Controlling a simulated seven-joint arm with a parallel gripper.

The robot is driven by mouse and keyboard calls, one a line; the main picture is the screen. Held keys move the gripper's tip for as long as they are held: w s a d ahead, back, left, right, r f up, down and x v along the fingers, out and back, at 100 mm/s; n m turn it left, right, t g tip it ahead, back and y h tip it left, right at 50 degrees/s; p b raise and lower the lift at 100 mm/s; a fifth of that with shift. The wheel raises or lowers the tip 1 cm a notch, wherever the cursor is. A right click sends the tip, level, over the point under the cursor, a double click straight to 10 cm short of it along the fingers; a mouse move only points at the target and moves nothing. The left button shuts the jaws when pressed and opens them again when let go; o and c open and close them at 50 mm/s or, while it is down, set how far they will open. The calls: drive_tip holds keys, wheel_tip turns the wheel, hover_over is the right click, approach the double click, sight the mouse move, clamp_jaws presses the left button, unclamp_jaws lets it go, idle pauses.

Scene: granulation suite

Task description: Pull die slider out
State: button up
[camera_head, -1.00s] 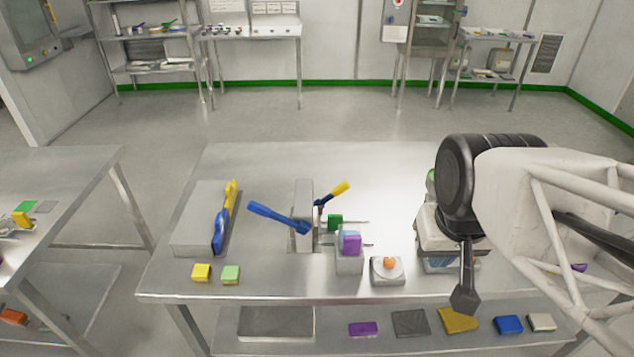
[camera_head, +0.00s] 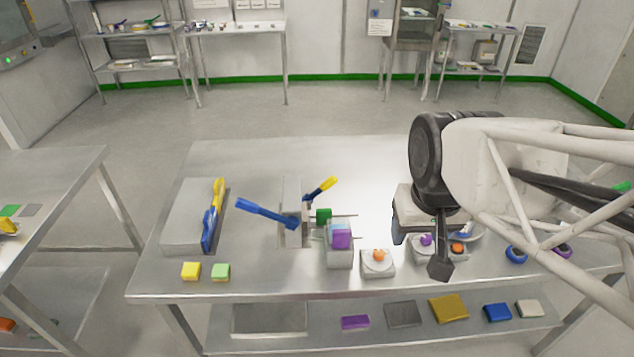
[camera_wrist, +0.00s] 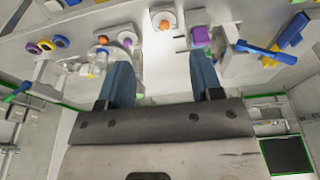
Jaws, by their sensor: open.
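A press-like fixture (camera_head: 291,235) stands mid-table with a long blue lever (camera_head: 265,212) and a yellow-handled lever (camera_head: 322,189). A green block (camera_head: 323,215) sits on a thin rod at its right side. A purple block (camera_head: 341,238) sits on a grey box (camera_head: 339,258) just in front. I cannot tell for sure which part is the die slider. My gripper is open and empty, right of the fixture; its blue fingers show in the wrist view (camera_wrist: 162,80). There the purple block (camera_wrist: 201,36) and blue lever (camera_wrist: 266,52) appear beyond the fingers, apart from them.
White blocks with an orange knob (camera_head: 379,256) and a purple knob (camera_head: 426,240) stand right of the fixture. Blue and purple rings (camera_head: 516,254) lie farther right. A long box with a blue-yellow handle (camera_head: 212,220) and small yellow (camera_head: 191,271) and green blocks are left.

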drive_tip(key=w+a+f, duration=0.2)
drive_tip(key=w, duration=0.7)
drive_tip(key=g, duration=0.2)
hover_over(324, 211)
drive_tip(key=shift+w+f, duration=0.1)
drive_tip(key=shift+f, duration=9.25)
drive_tip(key=shift+f, duration=0.15)
drive_tip(key=shift+f, duration=3.75)
